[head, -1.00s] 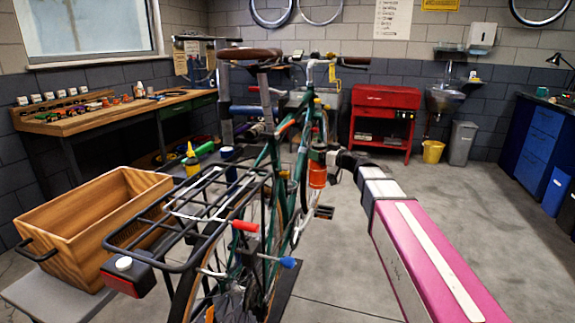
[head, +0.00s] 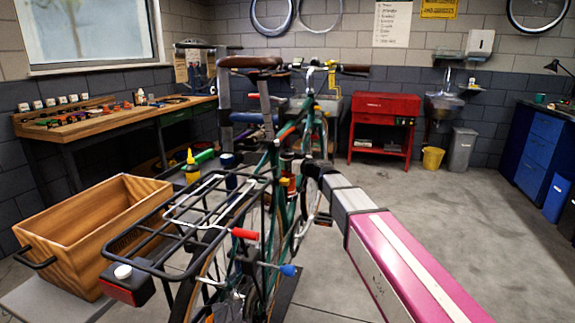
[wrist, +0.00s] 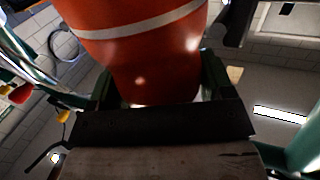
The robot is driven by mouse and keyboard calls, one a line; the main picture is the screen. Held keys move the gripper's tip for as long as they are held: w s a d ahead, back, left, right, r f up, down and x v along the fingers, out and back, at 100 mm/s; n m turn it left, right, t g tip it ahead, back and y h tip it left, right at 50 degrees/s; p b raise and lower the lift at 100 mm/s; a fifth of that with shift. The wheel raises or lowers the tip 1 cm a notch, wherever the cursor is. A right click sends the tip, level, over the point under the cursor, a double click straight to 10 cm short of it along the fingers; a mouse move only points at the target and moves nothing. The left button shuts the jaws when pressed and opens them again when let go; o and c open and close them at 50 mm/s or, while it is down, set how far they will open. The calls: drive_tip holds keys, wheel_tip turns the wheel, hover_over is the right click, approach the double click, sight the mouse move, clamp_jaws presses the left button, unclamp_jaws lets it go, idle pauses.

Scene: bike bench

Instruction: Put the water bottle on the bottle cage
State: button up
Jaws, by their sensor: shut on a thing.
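The water bottle (wrist: 145,50) is orange-red with a white band and fills the upper middle of the wrist view. My gripper (wrist: 158,88) is shut on it, with a dark finger at each side. In the head view a small red-orange part of the bottle (head: 291,184) shows among the bike tubes, left of my gripper (head: 306,172); my wrist hides the rest. The green bike (head: 275,160) stands upright in the middle, and the bottle is at its frame. I cannot make out the bottle cage or whether the bottle touches it.
A black rear rack (head: 190,235) and a wooden crate (head: 85,235) are at the near left. A workbench (head: 110,117) lines the left wall. A red tool cabinet (head: 385,108) and a yellow bucket (head: 432,158) stand at the back. The floor at right is clear.

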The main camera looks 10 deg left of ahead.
drive_tip(key=shift+f, duration=0.65)
drive_tip(key=o, duration=1.5)
drive_tip(key=shift+f, duration=0.1)
drive_tip(key=shift+o, duration=0.2)
